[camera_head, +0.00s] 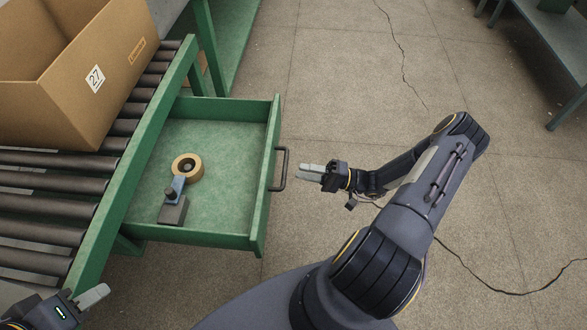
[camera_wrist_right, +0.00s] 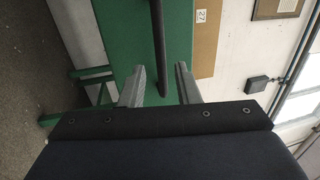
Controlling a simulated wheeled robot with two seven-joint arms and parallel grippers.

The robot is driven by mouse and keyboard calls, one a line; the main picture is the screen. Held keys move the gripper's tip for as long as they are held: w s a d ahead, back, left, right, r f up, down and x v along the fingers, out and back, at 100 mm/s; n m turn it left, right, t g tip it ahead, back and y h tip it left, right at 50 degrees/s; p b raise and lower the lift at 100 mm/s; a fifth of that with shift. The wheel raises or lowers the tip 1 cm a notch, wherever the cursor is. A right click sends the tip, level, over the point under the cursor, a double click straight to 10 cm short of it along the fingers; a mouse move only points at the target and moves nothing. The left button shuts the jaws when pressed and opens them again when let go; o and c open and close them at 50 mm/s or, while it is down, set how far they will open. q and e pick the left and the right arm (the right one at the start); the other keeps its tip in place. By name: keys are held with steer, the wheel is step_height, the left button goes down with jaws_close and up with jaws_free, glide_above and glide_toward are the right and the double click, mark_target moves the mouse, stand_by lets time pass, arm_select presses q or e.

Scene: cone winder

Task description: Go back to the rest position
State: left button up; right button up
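My right gripper (camera_head: 312,172) is just to the right of the drawer handle (camera_head: 281,169) in the head view, with a small gap between them. In the right wrist view its two fingers (camera_wrist_right: 160,88) are spread apart with nothing held, and the dark handle bar (camera_wrist_right: 158,45) shows between and beyond them. The green drawer (camera_head: 222,238) is pulled out. My left gripper (camera_head: 88,300) shows only in part at the lower left corner of the head view, beside the conveyor frame; whether it is open cannot be told.
A tape roll (camera_head: 187,167) and a small grey-blue tool (camera_head: 173,208) lie in the drawer. A cardboard box (camera_head: 60,100) marked 27 stands on the roller conveyor (camera_head: 45,232) at left. Open concrete floor (camera_head: 330,80) lies right of the drawer.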

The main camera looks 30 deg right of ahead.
steer(key=shift+s+d+f, duration=0.1)
steer(key=shift+s+d, duration=0.3)
steer(key=shift+d, duration=0.1)
steer(key=s+a+r+n+g+h, duration=0.2)
steer(key=a+r+n+g, duration=0.15)
steer(key=r+g, duration=0.35)
steer(key=s+a+r+n+g+h, duration=0.25)
steer(key=a+r+g, duration=0.2)
steer(key=r, duration=0.45)
steer(key=s+a+r+t+h, duration=0.3)
steer(key=s+r+t+h, duration=0.2)
steer(key=s+r+h, duration=0.45)
step_height(320, 180, up, 18)
steer(key=s+y+p, duration=0.1)
steer(key=p, duration=1.7)
steer(key=shift+m, duration=0.3)
